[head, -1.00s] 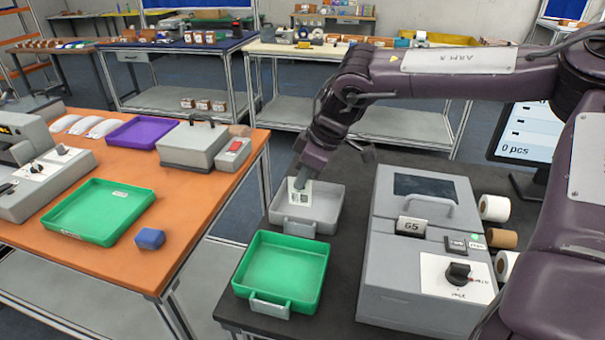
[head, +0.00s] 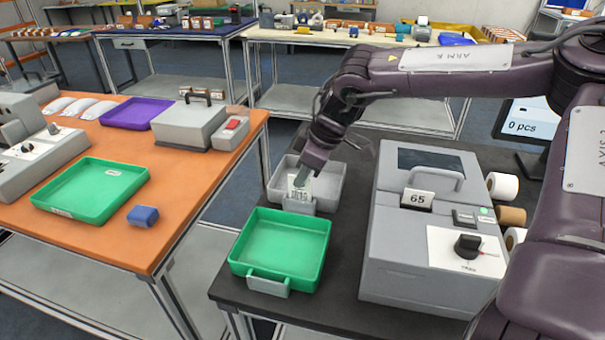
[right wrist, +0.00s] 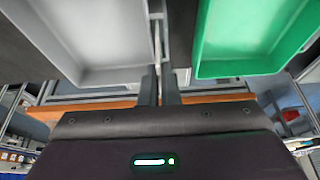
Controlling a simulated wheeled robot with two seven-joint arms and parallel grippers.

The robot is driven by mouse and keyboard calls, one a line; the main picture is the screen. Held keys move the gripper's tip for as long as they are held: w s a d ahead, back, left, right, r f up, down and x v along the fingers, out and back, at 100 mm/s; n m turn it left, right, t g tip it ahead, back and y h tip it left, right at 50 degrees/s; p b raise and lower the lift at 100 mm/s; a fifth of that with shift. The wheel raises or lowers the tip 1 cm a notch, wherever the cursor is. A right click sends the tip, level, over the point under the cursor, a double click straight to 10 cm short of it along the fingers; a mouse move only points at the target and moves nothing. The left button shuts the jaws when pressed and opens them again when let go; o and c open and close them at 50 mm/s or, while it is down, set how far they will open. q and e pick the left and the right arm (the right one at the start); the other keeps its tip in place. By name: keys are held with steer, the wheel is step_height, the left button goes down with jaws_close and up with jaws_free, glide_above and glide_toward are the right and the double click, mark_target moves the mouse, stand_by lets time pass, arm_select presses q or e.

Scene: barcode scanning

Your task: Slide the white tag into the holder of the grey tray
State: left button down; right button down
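The white tag (head: 298,191), with dark printed marks, is in the fingers of my right gripper (head: 303,178), which is shut on it. The tag stands about upright at the front of the grey tray (head: 329,187). Its lower edge meets the tray's grey holder (head: 299,205) in the head view; I cannot tell whether it is inside the slot. In the right wrist view the fingers (right wrist: 160,85) are close together between the grey tray (right wrist: 90,30) and the green tray, and the tag is hardly visible. My left gripper is not in view.
A green tray (head: 280,240) with its own holder (head: 268,287) stands just in front of the grey tray. A grey machine (head: 425,235) marked 65 stands close on the right, with rolls (head: 503,186) beside it. The orange table (head: 195,195) is across a gap to the left.

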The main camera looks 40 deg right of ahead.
steer(key=c, duration=1.6)
jaws_free()
steer(key=v, duration=0.7)
steer(key=shift+s+d+r, duration=0.1)
steer(key=shift+r, duration=0.2)
